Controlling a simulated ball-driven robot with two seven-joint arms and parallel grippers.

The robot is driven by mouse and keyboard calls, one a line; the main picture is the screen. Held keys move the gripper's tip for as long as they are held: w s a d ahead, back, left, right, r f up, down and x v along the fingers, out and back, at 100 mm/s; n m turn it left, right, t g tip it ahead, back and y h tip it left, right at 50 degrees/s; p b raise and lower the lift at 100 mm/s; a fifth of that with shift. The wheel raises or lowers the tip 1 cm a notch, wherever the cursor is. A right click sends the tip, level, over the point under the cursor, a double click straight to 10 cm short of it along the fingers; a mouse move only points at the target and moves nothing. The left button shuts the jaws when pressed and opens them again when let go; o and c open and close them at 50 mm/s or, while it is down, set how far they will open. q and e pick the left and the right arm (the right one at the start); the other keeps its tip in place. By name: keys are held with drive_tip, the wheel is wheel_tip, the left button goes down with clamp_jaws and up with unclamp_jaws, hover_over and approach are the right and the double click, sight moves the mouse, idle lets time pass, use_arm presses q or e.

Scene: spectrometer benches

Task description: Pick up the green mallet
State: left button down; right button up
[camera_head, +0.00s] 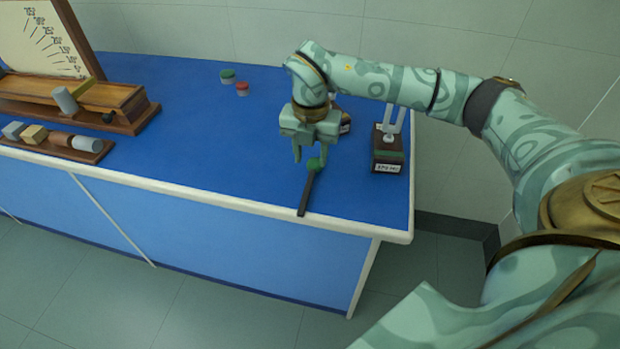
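The green mallet lies on the blue bench top near its front right; its green head (314,164) is at the far end and its dark handle (307,195) points toward the front edge. My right gripper (310,157) points down over the head, with its two fingers apart. One finger is left of the head and the other is partly behind or beside it. I cannot tell whether the fingers touch the head. My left gripper is not in view.
The blue bench (215,150) has free room left of the mallet. A dark block with white prongs (388,160) stands to the right. A green cap (227,75) and a red cap (242,88) sit at the back. A wooden instrument (130,112) and a sample tray (88,155) are at left.

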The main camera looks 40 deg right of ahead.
sight(310, 179)
drive_tip(key=f, duration=0.2)
drive_tip(key=f+b, duration=0.1)
drive_tip(key=f, duration=0.1)
drive_tip(key=f+b, duration=0.1)
drive_tip(key=f, duration=0.1)
drive_tip(key=shift+s+a+f, duration=0.2)
drive_tip(key=shift+s+a, duration=0.1)
drive_tip(key=shift+r, duration=0.15)
drive_tip(key=shift+c, duration=0.3)
clamp_jaws()
